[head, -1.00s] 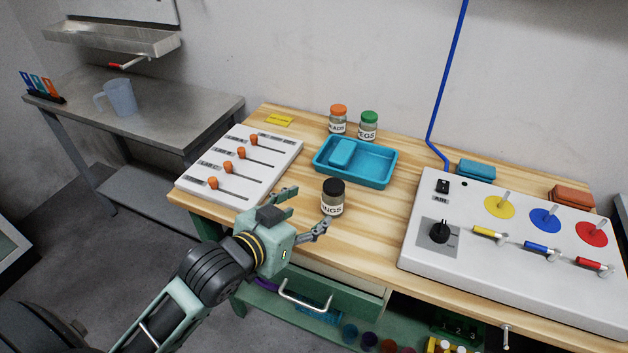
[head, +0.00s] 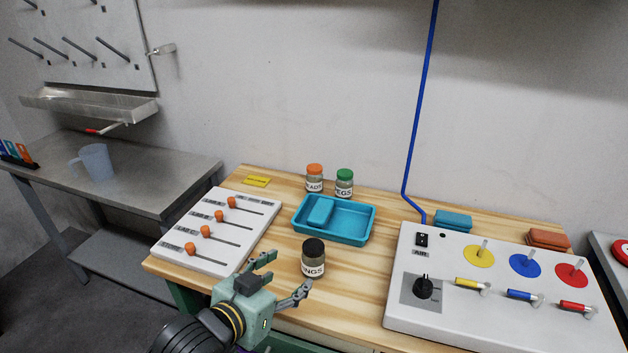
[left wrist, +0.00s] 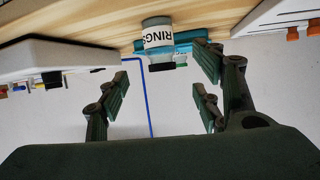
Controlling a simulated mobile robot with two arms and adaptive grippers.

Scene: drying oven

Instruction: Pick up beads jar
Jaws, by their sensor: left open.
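The beads jar (head: 314,179), with an orange lid and a label partly reading "ADS", stands upright at the back of the wooden table. A green-lidded jar (head: 344,184) labelled "EGS" stands just right of it. A black-lidded jar (head: 312,259) labelled "RINGS" stands nearer the front. My left gripper (head: 283,277) is open and empty, with its fingers just in front and left of the rings jar. In the left wrist view the rings jar (left wrist: 158,37) appears upside down beyond the open fingers (left wrist: 160,98). My right gripper is not in view.
A teal tray (head: 350,237) with a teal block in it lies between the rings jar and the back jars. A white slider panel (head: 215,254) is on the left, a white valve panel (head: 440,315) on the right. A yellow block (head: 257,181) lies at the back left.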

